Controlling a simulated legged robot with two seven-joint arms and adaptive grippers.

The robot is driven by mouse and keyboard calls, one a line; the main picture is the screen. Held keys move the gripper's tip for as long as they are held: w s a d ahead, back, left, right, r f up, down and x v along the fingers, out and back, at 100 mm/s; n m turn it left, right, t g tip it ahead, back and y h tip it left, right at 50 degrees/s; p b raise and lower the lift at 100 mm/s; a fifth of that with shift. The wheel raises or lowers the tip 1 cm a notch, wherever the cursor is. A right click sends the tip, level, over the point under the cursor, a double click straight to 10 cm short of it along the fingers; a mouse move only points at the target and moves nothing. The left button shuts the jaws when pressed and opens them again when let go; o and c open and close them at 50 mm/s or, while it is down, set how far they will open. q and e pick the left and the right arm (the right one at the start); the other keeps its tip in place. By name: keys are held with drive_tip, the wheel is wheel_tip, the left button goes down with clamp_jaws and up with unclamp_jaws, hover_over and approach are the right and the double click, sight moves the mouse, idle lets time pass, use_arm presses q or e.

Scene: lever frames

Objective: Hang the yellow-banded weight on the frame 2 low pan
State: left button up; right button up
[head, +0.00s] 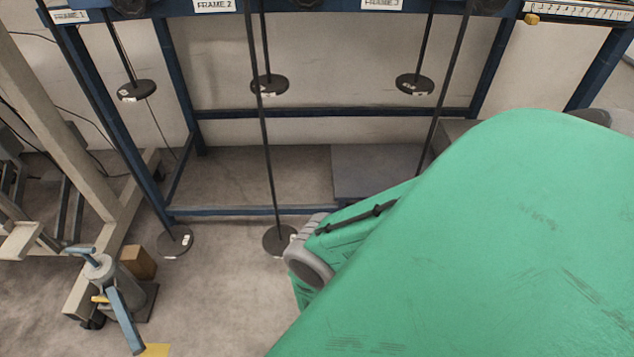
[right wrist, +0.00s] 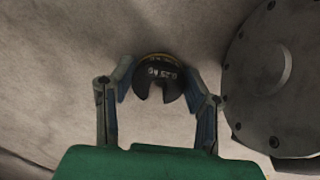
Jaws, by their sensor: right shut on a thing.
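In the right wrist view my right gripper (right wrist: 161,82) is shut on a dark, slotted round weight (right wrist: 155,74). A thin yellow edge shows along its top, and its slot faces my palm. In the head view the label FRAME 2 (head: 213,5) is on the blue beam at the top. A long dark rod runs down from near it to a low round pan (head: 276,240), which looks empty. My green arm partly covers this pan's right side. A higher pan (head: 269,85) hangs behind the rod. The right gripper is hidden in the head view, and my left gripper is not in view.
Other pans hang at upper left (head: 137,91), upper right (head: 415,85) and lower left (head: 174,242). Blue frame legs and crossbars (head: 330,113) stand behind. A grey clamp-like stand (head: 105,275) is at lower left. A large bolted grey disc (right wrist: 280,75) is right of my gripper.

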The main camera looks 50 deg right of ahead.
drive_tip(key=shift+s+a+f, duration=0.15)
drive_tip(key=shift+s+a, duration=0.15)
drive_tip(key=shift+s, duration=0.2)
drive_tip(key=shift+s+a+f, duration=0.15)
drive_tip(key=shift+s+a, duration=0.15)
drive_tip(key=shift+s, duration=0.2)
drive_tip(key=o, duration=1.2)
drive_tip(key=shift+o, duration=0.2)
drive_tip(key=shift+r, duration=0.55)
wheel_tip(320, 180, up, 7)
drive_tip(key=p, duration=0.6)
drive_tip(key=shift+f, duration=0.1)
drive_tip(key=w+r+p, duration=0.2)
drive_tip(key=w+r, duration=0.2)
drive_tip(key=r, duration=0.4)
drive_tip(key=w+a+r+p, duration=0.1)
drive_tip(key=w+r, duration=0.3)
drive_tip(key=r, duration=0.4)
drive_tip(key=w+a+r+p, duration=0.1)
drive_tip(key=w+r, duration=0.3)
drive_tip(key=r, duration=0.4)
drive_tip(key=shift+a+p, duration=0.25)
drive_tip(key=shift+p, duration=0.6)
